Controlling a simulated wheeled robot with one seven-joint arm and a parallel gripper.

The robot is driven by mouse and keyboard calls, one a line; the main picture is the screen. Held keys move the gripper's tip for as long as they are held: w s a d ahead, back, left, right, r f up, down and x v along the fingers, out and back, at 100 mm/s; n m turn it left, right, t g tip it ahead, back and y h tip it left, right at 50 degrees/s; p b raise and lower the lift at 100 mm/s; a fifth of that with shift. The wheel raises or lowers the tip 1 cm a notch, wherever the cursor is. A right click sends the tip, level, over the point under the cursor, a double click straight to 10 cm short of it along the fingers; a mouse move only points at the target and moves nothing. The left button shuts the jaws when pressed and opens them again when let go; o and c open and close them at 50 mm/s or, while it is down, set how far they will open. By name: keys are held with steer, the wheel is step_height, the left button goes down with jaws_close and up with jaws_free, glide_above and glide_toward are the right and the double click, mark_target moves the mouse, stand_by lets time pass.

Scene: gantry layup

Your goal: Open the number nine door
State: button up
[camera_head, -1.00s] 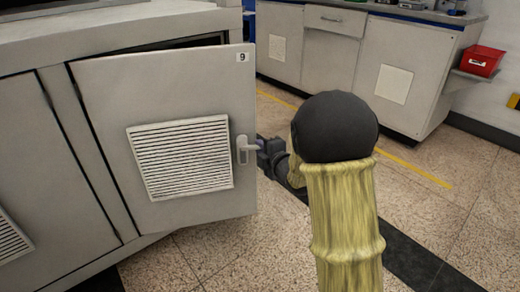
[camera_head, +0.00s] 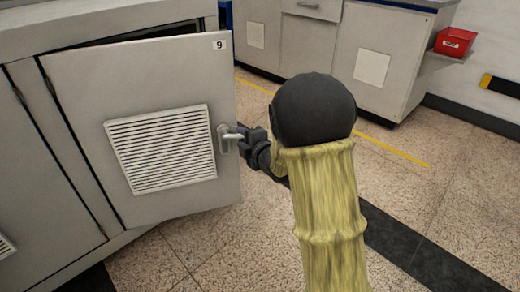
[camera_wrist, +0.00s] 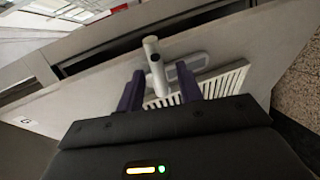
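The number nine door (camera_head: 75,110) is a grey cabinet door with a "9" label at its top right corner and a white louvred vent. It stands partly open, with a dark gap along its top. Its pale handle (camera_head: 224,142) is on the right side. My gripper (camera_head: 240,134) is at the handle, on its right. In the wrist view my gripper (camera_wrist: 160,70) has its two purple fingers apart, with the round end of the handle (camera_wrist: 153,58) between them. Clear gaps show beside the handle, so it is not clamped. The cabinet's inside is hidden.
The grey cabinet (camera_head: 100,22) continues left with another closed, vented door (camera_head: 20,170). Across the speckled floor (camera_head: 455,205) stands a grey counter (camera_head: 380,50) with a red bin (camera_head: 454,42) at its right end. The floor right of my arm is clear.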

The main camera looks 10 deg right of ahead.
steer(key=b+v, duration=0.5)
steer(key=v, duration=1.1)
steer(key=shift+s, duration=0.15)
